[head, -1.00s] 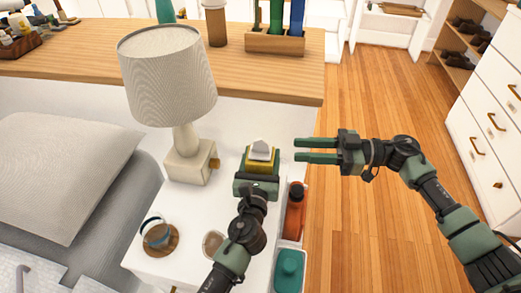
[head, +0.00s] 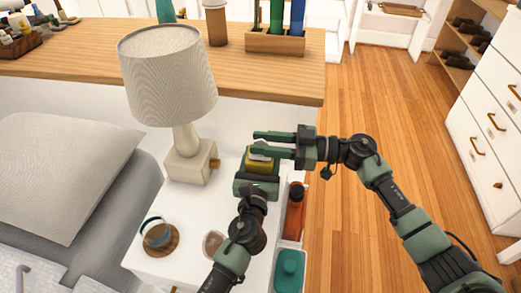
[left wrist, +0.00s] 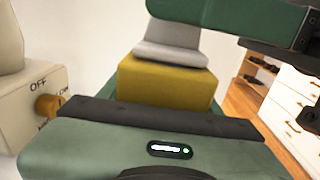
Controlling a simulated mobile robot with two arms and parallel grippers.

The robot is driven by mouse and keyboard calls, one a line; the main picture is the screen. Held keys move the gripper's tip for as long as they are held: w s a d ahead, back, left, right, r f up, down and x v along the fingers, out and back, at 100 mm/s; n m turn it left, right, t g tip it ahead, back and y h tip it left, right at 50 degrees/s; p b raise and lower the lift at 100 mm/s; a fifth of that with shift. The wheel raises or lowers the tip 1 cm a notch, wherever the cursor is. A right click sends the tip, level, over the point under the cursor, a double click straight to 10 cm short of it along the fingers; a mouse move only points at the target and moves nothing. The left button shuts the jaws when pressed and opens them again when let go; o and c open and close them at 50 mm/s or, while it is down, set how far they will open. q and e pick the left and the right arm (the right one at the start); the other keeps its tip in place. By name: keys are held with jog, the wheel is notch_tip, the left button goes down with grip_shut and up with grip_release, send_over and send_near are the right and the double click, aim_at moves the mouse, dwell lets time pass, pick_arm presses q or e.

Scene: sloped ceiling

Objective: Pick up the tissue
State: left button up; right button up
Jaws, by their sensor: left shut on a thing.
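The yellow tissue box (head: 263,167) is held between the fingers of my left gripper (head: 258,176), over the right part of the white bedside table. The box also shows in the left wrist view (left wrist: 165,82). A white-grey tissue (left wrist: 170,38) sticks up out of its top; in the head view it is mostly hidden by my right gripper. My right gripper (head: 252,143) is open, its two fingers pointing left over the box. One of its green fingers (left wrist: 235,14) crosses the top of the left wrist view in front of the tissue's upper part. I cannot tell whether it touches the tissue.
A lamp (head: 168,75) stands on the white bedside table (head: 195,210), left of the box. A cup (head: 156,232) on a wooden coaster is near the front. An orange bottle (head: 296,208) and a teal container (head: 289,268) sit at the right side. Open floor lies to the right.

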jog(key=shift+a, duration=0.35)
grip_shut()
notch_tip(320, 180, up, 10)
pick_arm(q)
jog(key=o, duration=1.6)
